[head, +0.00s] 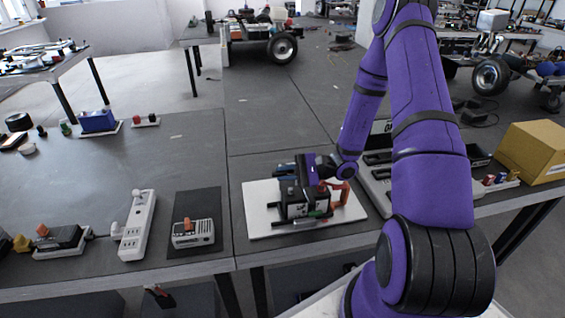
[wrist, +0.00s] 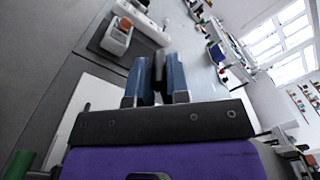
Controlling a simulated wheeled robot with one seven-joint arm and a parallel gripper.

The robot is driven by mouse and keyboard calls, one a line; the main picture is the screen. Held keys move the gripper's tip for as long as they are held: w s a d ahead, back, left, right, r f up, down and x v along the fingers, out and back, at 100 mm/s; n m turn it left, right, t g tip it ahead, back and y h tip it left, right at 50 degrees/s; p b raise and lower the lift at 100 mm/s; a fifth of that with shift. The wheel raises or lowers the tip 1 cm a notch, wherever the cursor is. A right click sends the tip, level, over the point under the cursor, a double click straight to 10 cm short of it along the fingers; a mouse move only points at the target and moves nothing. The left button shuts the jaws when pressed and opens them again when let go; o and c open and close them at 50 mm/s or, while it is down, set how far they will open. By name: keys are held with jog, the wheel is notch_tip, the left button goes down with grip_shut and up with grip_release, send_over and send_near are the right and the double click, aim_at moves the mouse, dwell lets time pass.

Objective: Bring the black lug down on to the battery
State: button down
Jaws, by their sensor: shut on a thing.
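My gripper (wrist: 156,78) shows in the wrist view with its two blue-grey fingers close together on a dark piece, the black lug (wrist: 159,70). In the head view my gripper (head: 302,180) is over the battery (head: 291,209), a dark block on a white board (head: 258,211). The gripper hides much of the battery's top, and the lug cannot be made out there. I cannot tell whether the lug touches the battery.
A red-orange part (head: 341,193) stands at the board's right side. A green-handled tool (head: 318,213) lies in front of the battery. A grey device (head: 192,233) on a dark mat and a white power strip (head: 137,226) are to the left. A cardboard box (head: 532,152) is far right.

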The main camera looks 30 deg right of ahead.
jog(key=shift+s+a+f, duration=0.1)
jog(key=shift+s+f, duration=0.1)
jog(key=shift+f, duration=0.25)
jog(key=shift+s+a+f, duration=0.1)
jog(key=shift+s+f, duration=0.1)
jog(key=shift+f, duration=0.2)
jog(key=shift+d, duration=0.1)
jog(key=c, duration=1.1)
grip_release()
